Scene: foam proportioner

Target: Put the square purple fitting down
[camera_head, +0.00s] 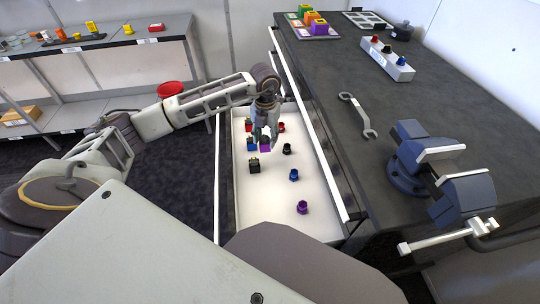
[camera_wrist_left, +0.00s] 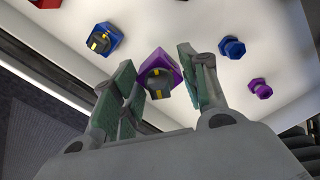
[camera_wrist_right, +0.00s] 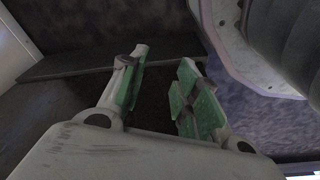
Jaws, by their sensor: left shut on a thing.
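The square purple fitting (camera_head: 265,146), with a dark round top and yellow marks, is between the fingertips of my left gripper (camera_head: 263,140). In the left wrist view, the square purple fitting (camera_wrist_left: 168,64) sits between the green finger pads of my left gripper (camera_wrist_left: 158,72), which is shut on it. The gripper is over the white open drawer (camera_head: 262,220). I cannot tell whether the fitting touches the drawer floor. My right gripper (camera_wrist_right: 165,75) shows only in the right wrist view, with its fingers apart and nothing between them.
A square blue fitting (camera_head: 251,144) lies just left of the held one, with a square black fitting (camera_head: 254,166) nearer. Round black (camera_head: 287,148), blue (camera_head: 294,174) and purple (camera_head: 302,207) fittings lie to the right. A vise (camera_head: 430,170) and wrench (camera_head: 358,114) are on the bench.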

